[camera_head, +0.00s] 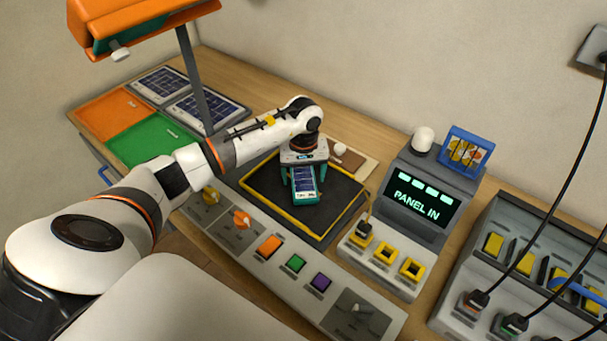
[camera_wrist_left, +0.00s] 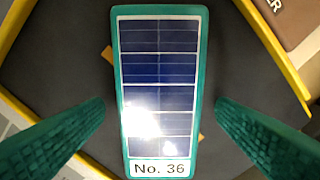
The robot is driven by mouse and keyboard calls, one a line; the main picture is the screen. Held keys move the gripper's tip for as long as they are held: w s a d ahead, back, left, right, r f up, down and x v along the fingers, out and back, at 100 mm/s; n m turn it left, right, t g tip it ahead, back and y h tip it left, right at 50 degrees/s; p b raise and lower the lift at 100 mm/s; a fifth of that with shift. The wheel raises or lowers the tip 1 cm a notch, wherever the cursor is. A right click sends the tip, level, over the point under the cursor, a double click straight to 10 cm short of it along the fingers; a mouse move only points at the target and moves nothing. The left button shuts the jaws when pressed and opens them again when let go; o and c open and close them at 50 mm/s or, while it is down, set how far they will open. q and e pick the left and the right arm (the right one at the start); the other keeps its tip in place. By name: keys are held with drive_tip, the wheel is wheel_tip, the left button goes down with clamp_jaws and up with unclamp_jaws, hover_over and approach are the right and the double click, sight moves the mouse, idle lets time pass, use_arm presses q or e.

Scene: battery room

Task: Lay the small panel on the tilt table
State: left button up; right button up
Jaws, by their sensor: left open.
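The small panel (camera_head: 305,187) has a green frame, dark blue cells and a white label. It lies on the dark, yellow-edged tilt table (camera_head: 266,205). In the left wrist view the panel (camera_wrist_left: 158,85) reads "No. 36" and lies on the dark surface (camera_wrist_left: 60,60) between yellow edges. My left gripper (camera_head: 304,184) is right above the panel. Its two green fingers (camera_wrist_left: 160,125) stand apart on either side of the panel, with a gap on both sides. In the head view the gripper hides the panel's far end. My right gripper is out of view.
A display (camera_head: 418,200) right of the table reads "PANEL IN". Yellow sockets (camera_head: 386,253) stand before it. A control strip with buttons (camera_head: 270,245) runs along the front. Larger panels (camera_head: 207,108) and orange and green mats (camera_head: 150,139) lie behind left. Cables hang at right.

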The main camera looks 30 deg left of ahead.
sight(304, 179)
use_arm(q)
wheel_tip(304, 179, up, 12)
drive_tip(key=b, duration=0.3)
drive_tip(key=shift+f, duration=0.2)
idle(1.1)
